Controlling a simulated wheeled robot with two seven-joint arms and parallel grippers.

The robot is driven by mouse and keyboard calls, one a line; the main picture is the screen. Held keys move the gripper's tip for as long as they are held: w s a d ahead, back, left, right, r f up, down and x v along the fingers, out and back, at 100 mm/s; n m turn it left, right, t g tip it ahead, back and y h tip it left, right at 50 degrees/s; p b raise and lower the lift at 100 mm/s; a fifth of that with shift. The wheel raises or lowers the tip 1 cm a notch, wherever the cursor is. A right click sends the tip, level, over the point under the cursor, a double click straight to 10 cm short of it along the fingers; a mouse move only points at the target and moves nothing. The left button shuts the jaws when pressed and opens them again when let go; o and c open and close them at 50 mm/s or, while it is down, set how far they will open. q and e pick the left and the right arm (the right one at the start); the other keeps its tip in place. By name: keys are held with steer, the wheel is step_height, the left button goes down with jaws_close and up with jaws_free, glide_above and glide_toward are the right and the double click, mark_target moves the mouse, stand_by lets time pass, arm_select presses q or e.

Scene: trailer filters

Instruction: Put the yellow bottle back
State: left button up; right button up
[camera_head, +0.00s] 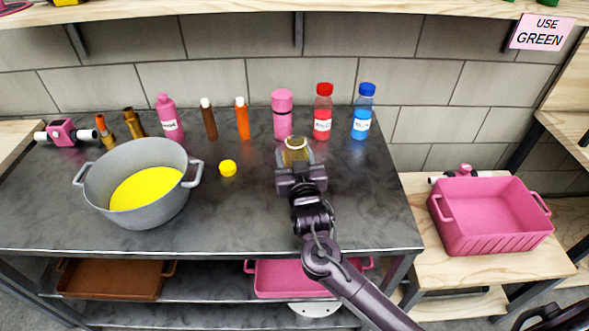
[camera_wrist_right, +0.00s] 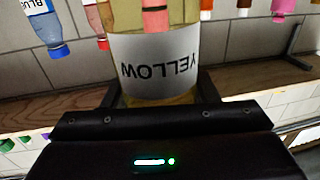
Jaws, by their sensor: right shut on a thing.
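The yellow bottle (camera_head: 295,146) is upright, clear-walled and uncapped, with its open mouth facing up in the head view. My right gripper (camera_head: 297,163) is shut around it, in front of the pink bottle. In the right wrist view the picture is inverted, and the bottle's white YELLOW label (camera_wrist_right: 155,68) sits between the fingers, with a little yellow at its base. I cannot tell whether its base touches the table. A yellow cap (camera_head: 228,168) lies on the dark table (camera_head: 240,215) to the left.
A grey pot (camera_head: 148,215) holds yellow liquid at the left. Behind stand a pink bottle (camera_head: 282,120), red bottle (camera_head: 323,108), blue bottle (camera_head: 363,110) and several smaller containers. A pink bin (camera_head: 490,235) sits at the right. The table's right front is clear beside my arm.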

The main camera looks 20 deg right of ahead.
steer(key=shift+f, duration=2.25)
steer(key=shift+f, duration=0.15)
steer(key=o, duration=1.2)
steer(key=shift+c, duration=0.2)
steer(key=s+a+b, duration=0.1)
steer(key=s, duration=1.1)
steer(key=shift+a+r, duration=0.2)
steer(key=shift+a, duration=0.05)
